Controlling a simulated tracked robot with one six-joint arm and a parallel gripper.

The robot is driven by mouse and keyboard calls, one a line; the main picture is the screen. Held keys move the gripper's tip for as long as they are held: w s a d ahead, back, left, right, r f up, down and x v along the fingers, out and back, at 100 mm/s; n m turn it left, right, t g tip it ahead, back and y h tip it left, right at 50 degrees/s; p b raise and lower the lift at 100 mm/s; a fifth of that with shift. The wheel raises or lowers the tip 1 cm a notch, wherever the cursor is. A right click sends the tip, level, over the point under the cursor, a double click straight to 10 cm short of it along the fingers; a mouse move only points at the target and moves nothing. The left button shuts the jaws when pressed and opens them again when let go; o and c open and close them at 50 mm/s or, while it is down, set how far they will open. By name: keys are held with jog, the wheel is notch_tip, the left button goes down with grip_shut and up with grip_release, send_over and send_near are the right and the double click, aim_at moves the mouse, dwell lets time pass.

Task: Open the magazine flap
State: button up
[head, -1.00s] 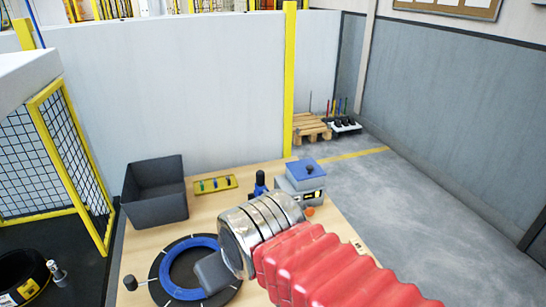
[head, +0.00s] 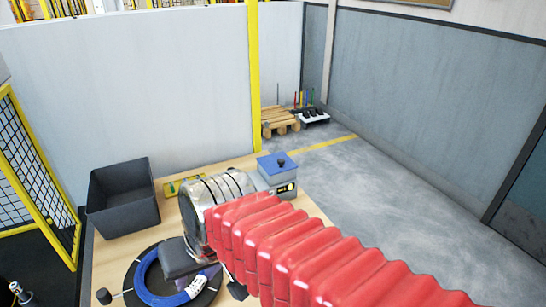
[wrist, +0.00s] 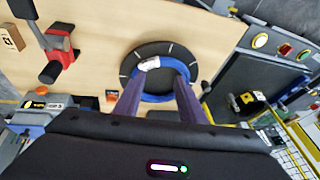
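A grey unit (head: 281,180) with a blue lid (head: 271,162) and a dark knob stands at the table's far right corner in the head view. The lid looks shut; I cannot tell whether it is the magazine flap. My gripper (wrist: 158,95) shows two purple fingers spread apart, with nothing held. Its fingertips appear over the near edge of a blue coil (wrist: 178,80) with a white label. The coil lies on a black disc (wrist: 133,57). In the head view my arm hides part of the table, and the coil (head: 150,283) is partly covered.
In the wrist view a red clamp-like tool (wrist: 60,60) and a wooden block (wrist: 10,38) lie left. Yellow-framed mesh (head: 45,180) borders the left side. The floor at right is clear.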

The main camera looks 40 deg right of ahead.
jog(key=w+d+f+m+y, duration=0.2)
jog(key=w+d+m+y, duration=0.25)
jog(key=w+m, duration=0.4)
jog(key=m+t+h, duration=0.4)
jog(key=m+t, duration=1)
jog(key=m, duration=1)
send_near(272, 162)
jog(key=s+r, duration=0.3)
jog(key=s, duration=0.1)
jog(key=shift+d+f, duration=0.15)
jog(key=w, duration=0.9)
jog(key=w+a, duration=0.1)
jog(key=w, duration=0.3)
jog(key=shift+w+a, duration=0.1)
jog(key=shift+w, duration=0.25)
